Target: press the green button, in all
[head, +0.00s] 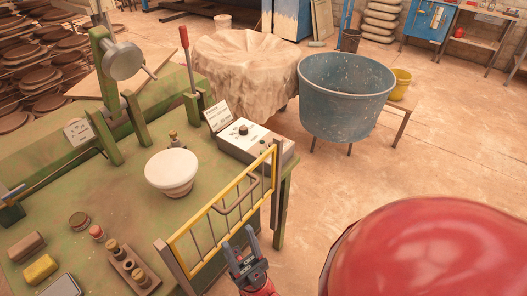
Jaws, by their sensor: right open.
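A control box (250,147) with a pale top and a black knob (243,130) sits at the right end of the green press table (115,215). Small dark green spots show at the right of its top, behind the yellow gate's upper corner; the green button (263,143) seems to be among them, too small to tell clearly. My right gripper (240,244) is open and empty at the bottom middle, fingers pointing up the picture. It is in front of the yellow gate (222,212), well apart from the box. My left gripper is out of view.
The yellow barred gate stands along the table's near right edge, between my gripper and the box. A white bowl-shaped piece (172,170) stands on the table. A red-handled lever (187,60) rises behind.

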